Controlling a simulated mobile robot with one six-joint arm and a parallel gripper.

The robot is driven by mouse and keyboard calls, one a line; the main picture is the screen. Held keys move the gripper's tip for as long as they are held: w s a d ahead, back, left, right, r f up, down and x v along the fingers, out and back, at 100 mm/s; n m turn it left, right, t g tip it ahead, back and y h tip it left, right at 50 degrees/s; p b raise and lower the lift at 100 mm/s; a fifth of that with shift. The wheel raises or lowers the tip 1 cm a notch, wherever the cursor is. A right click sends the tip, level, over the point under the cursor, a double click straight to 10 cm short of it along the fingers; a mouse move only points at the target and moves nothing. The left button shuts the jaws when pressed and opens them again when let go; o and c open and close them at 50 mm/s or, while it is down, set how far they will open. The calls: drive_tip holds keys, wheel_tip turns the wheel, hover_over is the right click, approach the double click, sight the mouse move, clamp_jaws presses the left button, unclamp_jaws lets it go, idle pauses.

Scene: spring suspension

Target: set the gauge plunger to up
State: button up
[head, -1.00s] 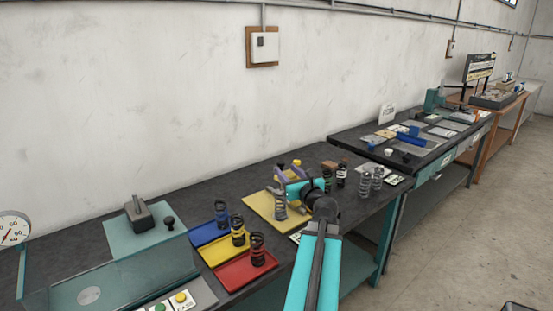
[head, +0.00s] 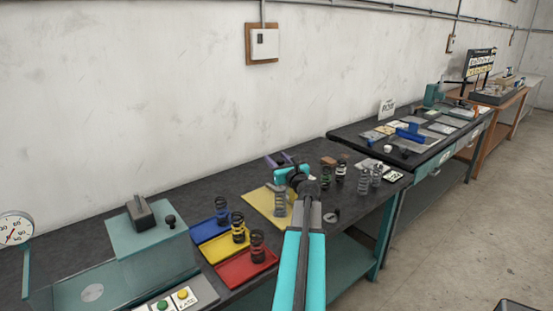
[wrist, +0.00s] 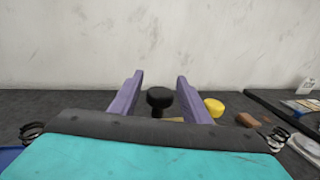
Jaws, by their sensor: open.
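A black round-topped knob on a short stem (wrist: 160,98), which looks like the gauge plunger, stands between the two purple fingers of my gripper (wrist: 160,84) in the wrist view. My gripper is open, one finger on each side, with gaps between the fingers and the knob. Its lower part is hidden by my wrist. I cannot tell whether the plunger is up or down.
A yellow knob (wrist: 213,107) is just right of the right finger. A coil spring (head: 281,201) stands on the yellow plate. Blue, yellow and red trays (head: 228,274) with springs are to the left. More springs (head: 364,181) stand to the right. The wall is behind.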

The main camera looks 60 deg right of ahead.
drive_tip(key=shift+w+d, duration=0.1)
drive_tip(key=shift+c, duration=0.3)
clamp_jaws()
drive_tip(key=shift+r+p, duration=1.35)
drive_tip(key=shift+r, duration=0.55)
drive_tip(key=shift+o, duration=0.3)
unclamp_jaws()
drive_tip(key=shift+r, duration=0.15)
